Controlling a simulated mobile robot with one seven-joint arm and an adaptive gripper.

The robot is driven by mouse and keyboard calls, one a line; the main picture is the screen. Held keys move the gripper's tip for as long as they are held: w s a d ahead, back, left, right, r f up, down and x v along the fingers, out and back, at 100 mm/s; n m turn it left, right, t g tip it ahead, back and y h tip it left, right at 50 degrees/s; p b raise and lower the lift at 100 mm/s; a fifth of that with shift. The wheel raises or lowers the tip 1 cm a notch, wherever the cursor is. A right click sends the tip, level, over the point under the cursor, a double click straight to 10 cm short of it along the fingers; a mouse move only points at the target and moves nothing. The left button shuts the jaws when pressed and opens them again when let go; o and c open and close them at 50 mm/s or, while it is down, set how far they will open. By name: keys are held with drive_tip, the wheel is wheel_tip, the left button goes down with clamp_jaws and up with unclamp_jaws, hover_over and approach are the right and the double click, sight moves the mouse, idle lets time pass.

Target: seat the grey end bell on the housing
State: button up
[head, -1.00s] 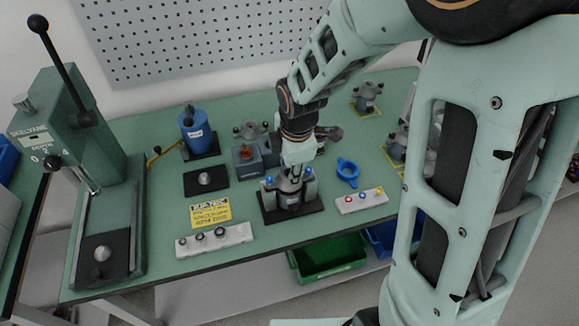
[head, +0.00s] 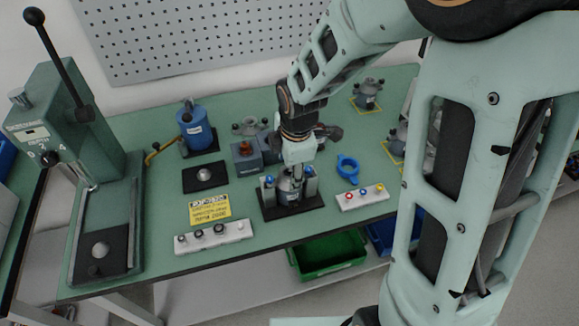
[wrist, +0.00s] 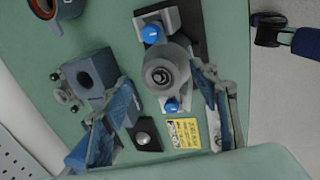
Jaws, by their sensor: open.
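My gripper (head: 292,172) points down over a black fixture plate (head: 312,204) with two blue-capped posts. In the wrist view its two fingers (wrist: 160,84) are apart, one on each side of a grey round part (wrist: 157,74) with a dark central bore, and no grip on it shows. That part sits between the blue caps and looks like the grey end bell on top of the housing. The housing (head: 290,191) is a grey body on the plate in the head view, its top partly hidden by my gripper. I cannot tell whether the end bell is fully seated.
A blue-grey block (head: 245,160) stands left of my gripper, with a grey eared part (head: 250,127) behind it. A blue ring (head: 347,169) and a button strip (head: 362,197) lie right. A yellow label (head: 210,209) and another strip (head: 213,237) lie left. A press (head: 75,140) stands far left.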

drive_tip(key=shift+v, duration=3.75)
